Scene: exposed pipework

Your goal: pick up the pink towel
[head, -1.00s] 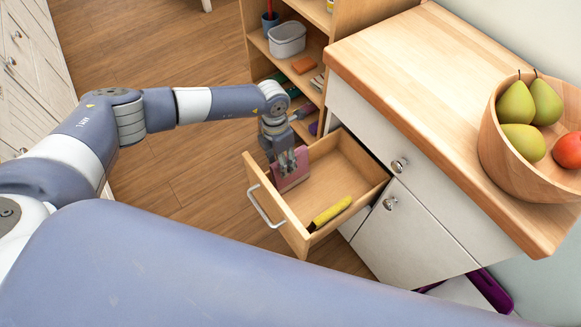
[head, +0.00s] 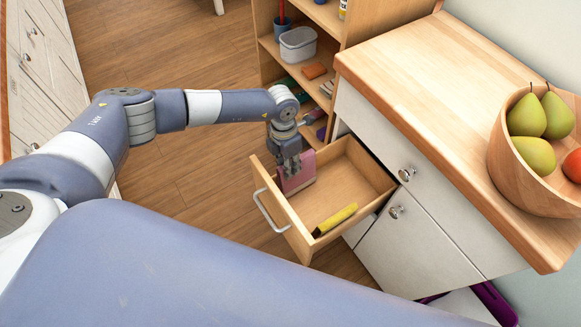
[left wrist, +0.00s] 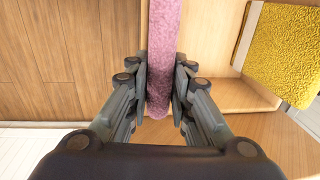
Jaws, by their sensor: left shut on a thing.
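The pink towel (head: 298,176) is at the left end of an open wooden drawer (head: 336,188). My left gripper (head: 291,166) is above that end of the drawer, its fingers pointing down at the towel. In the left wrist view, my left gripper (left wrist: 160,88) is shut on the pink towel (left wrist: 162,50), which stands as a thin strip between the two fingers. The head view does not clearly show whether the towel touches the drawer bottom. My right gripper is in neither view.
A yellow cloth (head: 335,220) lies in the drawer near its front; it also shows in the left wrist view (left wrist: 285,50). The drawer handle (head: 268,212) sticks out. A shelf unit (head: 265,28) stands behind, and a counter with a fruit bowl (head: 505,160) is at right.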

